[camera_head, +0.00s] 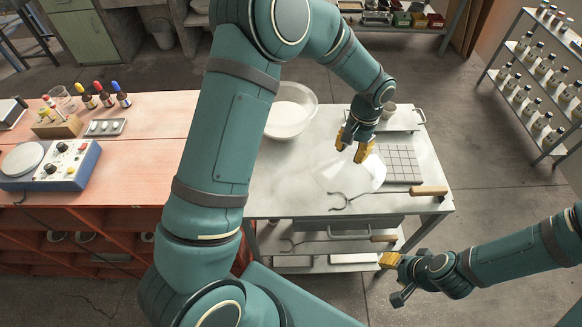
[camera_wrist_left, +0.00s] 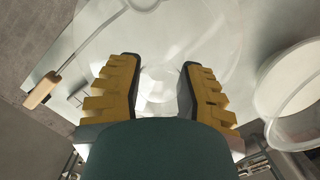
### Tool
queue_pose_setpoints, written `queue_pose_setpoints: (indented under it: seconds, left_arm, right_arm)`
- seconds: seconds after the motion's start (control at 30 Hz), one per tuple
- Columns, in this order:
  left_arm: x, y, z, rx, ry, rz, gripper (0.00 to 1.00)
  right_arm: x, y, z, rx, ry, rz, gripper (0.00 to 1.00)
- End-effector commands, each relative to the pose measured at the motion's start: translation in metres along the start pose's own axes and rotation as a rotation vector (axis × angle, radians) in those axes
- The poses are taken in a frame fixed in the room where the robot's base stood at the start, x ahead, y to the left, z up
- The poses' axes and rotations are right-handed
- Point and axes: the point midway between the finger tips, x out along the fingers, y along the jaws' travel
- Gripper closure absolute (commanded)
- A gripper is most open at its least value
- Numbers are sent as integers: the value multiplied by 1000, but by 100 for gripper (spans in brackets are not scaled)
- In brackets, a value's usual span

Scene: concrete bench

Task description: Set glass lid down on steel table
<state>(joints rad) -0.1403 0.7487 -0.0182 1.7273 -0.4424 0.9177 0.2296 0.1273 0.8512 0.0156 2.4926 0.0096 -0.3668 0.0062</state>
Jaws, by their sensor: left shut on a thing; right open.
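The glass lid (camera_head: 340,177) is clear and hard to see; it shows as a pale disc over the steel table (camera_head: 277,185). My left gripper (camera_head: 356,149) is above it, fingers pointing down. In the left wrist view the lid (camera_wrist_left: 150,38) spreads out beyond the fingers, and its round knob (camera_wrist_left: 158,84) lies between the fingers of my left gripper (camera_wrist_left: 158,75), which is shut on it. I cannot tell whether the lid touches the tabletop. My right gripper (camera_head: 391,276) is open and empty, in front of the table's right side.
A white bowl (camera_head: 290,108) stands at the table's back left. A grey gridded plate (camera_head: 402,165) lies right of the lid, and a wooden-handled forked tool (camera_head: 428,191) lies along the front edge. A tray (camera_head: 405,118) is at the back right.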

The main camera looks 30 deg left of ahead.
Motion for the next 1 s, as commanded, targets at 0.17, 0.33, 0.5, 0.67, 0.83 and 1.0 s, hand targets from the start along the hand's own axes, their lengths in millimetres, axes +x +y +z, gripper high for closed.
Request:
queue_pose_setpoints:
  seconds: [0.17, 0.33, 0.5, 0.67, 0.83, 1.0]
  left_arm:
    - [2, -25, 24, -5, 0, 0, 100]
    - [7, -53, 52, -6, 1, 1, 100]
    - [11, -81, 79, -7, 1, 0, 100]
    - [14, -103, 102, -5, 1, 0, 100]
    - [17, -124, 123, -5, 1, 0, 100]
    - [42, -124, 119, 0, -2, 0, 100]
  right_arm:
    - [0, 0, 0, 0, -1, 0, 57]
    - [0, 0, 0, 0, -1, 0, 57]
    - [0, 0, 0, 0, 0, 0, 57]
    - [0, 0, 0, 0, 0, 0, 57]
    - [0, 0, 0, 0, 0, 0, 57]
    - [4, 2, 2, -1, -4, 0, 57]
